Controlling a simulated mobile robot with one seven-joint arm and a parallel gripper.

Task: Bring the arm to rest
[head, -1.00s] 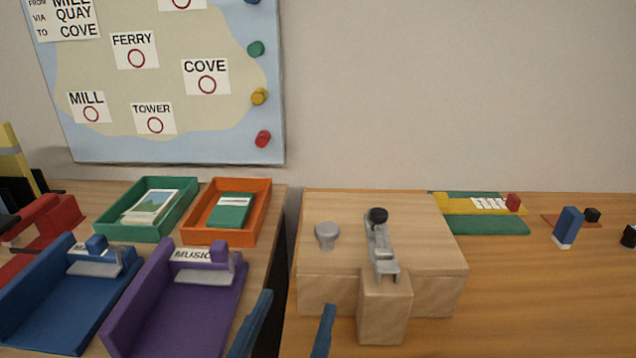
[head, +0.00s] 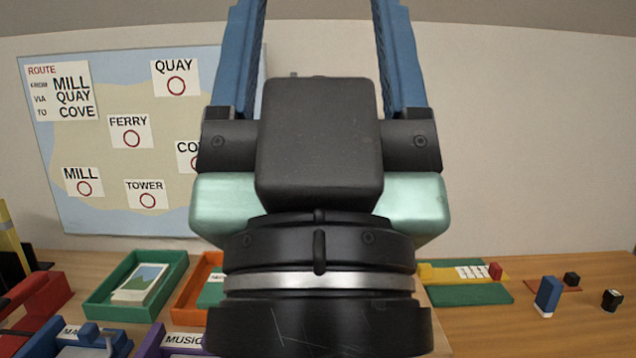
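My gripper (head: 318,20) stands large in the middle of the head view, close to the camera and pointing up. Its two blue fingers are spread wide apart, with only bare wall between the parts that show. The fingertips run out of the top of the picture. My wrist and the gripper body hide the wooden block with the metal lever, the right part of the map board and most of the orange tray.
A map board (head: 110,215) hangs on the wall. Below are a green tray (head: 170,264) with a picture card, an orange tray (head: 188,300), and blue and purple holders. Right are a green and yellow mat (head: 475,295), a blue block (head: 548,295) and small dark pieces.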

